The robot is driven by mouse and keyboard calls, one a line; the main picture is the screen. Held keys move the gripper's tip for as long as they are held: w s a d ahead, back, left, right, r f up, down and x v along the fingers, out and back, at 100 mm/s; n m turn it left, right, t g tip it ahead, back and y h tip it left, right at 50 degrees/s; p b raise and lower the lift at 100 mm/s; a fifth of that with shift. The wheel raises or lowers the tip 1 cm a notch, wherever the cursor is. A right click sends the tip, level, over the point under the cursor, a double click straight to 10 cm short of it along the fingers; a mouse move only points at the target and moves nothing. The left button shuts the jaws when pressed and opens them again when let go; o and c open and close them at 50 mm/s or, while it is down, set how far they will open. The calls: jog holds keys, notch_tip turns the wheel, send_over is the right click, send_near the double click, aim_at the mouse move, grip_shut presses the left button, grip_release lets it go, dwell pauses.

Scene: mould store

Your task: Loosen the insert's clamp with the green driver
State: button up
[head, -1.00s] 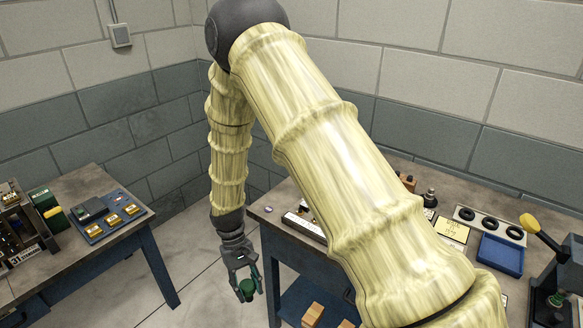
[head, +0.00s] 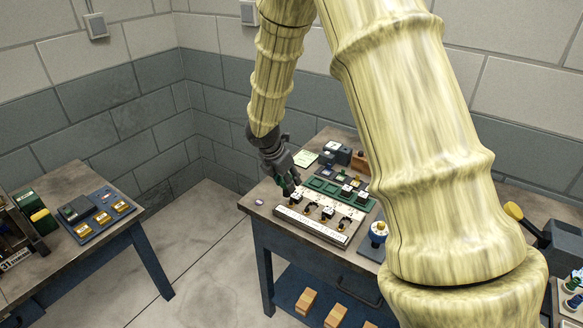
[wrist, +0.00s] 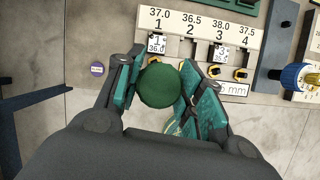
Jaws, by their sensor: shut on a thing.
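My gripper (wrist: 158,90) is shut on the green driver (wrist: 160,86), whose round green end fills the space between the fingers in the wrist view. In the head view my gripper (head: 287,184) is over the left end of a pale rack (head: 318,228) on the workbench. The rack has positions numbered 1 to 4, labelled 37.0, 36.5, 38.0 and 37.5. White-tagged inserts show at position 1 (wrist: 157,44) and position 3 (wrist: 221,52). Small yellow-and-black clamps (wrist: 190,70) sit below the numbers. The driver's tip is hidden, so contact with a clamp cannot be told.
A green-pocketed tray (head: 322,185) lies behind the rack. A blue-and-white knob (head: 378,233) stands to its right. Another table (head: 62,250) with a blue tray (head: 104,217) is at the left, with open floor between. Wooden blocks (head: 306,300) lie on the lower shelf.

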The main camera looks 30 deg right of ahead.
jog(key=shift+w+d+r+n, duration=0.2)
jog(key=shift+d+r+n, duration=0.3)
jog(key=shift+r+n, duration=0.15)
jog(key=f+b, duration=0.1)
jog(key=b, duration=0.1)
jog(key=d+f+n+b, duration=0.1)
jog(key=f+b, duration=0.1)
jog(key=shift+w+f+t, duration=0.1)
jog(key=shift+w+t, duration=0.1)
jog(key=shift+t, duration=0.2)
jog(key=shift+f, duration=0.6)
jog(key=shift+f+p, duration=0.25)
jog(key=shift+p, duration=0.55)
dwell(1.6)
jog(key=shift+f+b, duration=0.35)
jog(key=shift+f, duration=0.6)
dwell(0.8)
